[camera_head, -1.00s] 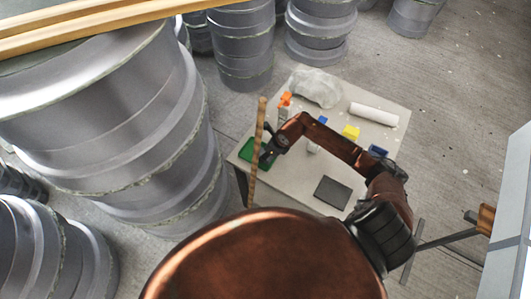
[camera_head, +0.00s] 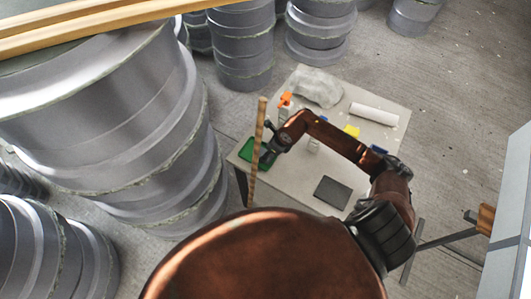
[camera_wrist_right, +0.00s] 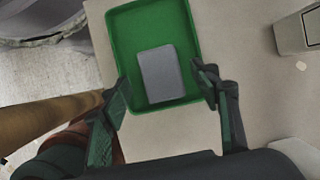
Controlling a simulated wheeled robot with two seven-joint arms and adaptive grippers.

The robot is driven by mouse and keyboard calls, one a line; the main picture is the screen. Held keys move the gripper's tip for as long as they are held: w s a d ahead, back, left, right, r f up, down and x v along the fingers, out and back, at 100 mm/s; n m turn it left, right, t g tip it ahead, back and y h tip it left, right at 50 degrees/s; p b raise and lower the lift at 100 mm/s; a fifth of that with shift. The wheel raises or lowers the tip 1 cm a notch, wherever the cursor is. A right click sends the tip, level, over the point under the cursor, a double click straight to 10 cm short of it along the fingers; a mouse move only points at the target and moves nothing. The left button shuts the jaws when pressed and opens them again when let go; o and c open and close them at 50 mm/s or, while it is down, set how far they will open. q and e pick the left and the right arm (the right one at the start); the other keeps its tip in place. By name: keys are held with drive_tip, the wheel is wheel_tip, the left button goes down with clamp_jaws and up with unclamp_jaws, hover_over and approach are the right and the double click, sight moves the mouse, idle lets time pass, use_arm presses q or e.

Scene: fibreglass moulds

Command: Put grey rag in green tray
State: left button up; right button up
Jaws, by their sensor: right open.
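The green tray (camera_head: 247,150) lies at the left corner of the table and also fills the upper middle of the right wrist view (camera_wrist_right: 123,40). The grey rag (camera_wrist_right: 162,74), a flat grey rectangle, lies inside the tray near its lower end. My right gripper (camera_wrist_right: 164,82) is open, its two fingers apart on either side of the tray's lower part with nothing held between them. In the head view my right gripper (camera_head: 267,158) is over the tray's right side and hides part of it. My left gripper is not in view.
A wooden stick (camera_head: 257,150) stands upright across the tray in the head view. The table (camera_head: 290,185) also bears a dark grey flat rectangle (camera_head: 333,192), a white roll (camera_head: 374,114), an orange-topped bottle (camera_head: 285,99), a yellow object (camera_head: 352,131) and a pale crumpled heap (camera_head: 317,87).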

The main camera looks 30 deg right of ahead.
drive_tip(key=v, duration=1)
